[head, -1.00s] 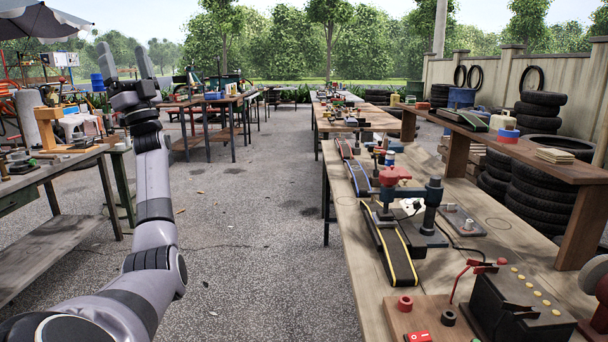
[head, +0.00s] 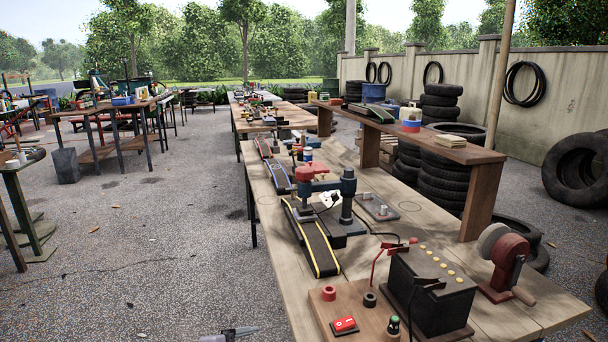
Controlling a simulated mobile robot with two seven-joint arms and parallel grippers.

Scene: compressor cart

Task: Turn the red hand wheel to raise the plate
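A red round, knob-like part (head: 304,174) sits on top of a dark blue clamp or press (head: 347,195) on the right-hand workbench. It looks like the red hand wheel, but it is small and its rim is hard to make out. A dark strip with yellow edges (head: 312,240) runs under the press. I cannot make out the plate clearly. At the bottom edge, only a grey tip of my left gripper (head: 232,334) shows, in front of the bench and well away from the press. Whether it is open or shut is hidden. My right gripper is out of view.
The near workbench (head: 505,318) also carries a black battery box (head: 428,290) with cables, a wooden switch board (head: 325,315) and a red hand-cranked grinder (head: 506,262). A raised shelf (head: 450,148) stands behind. Open gravel (head: 150,270) lies left of the bench.

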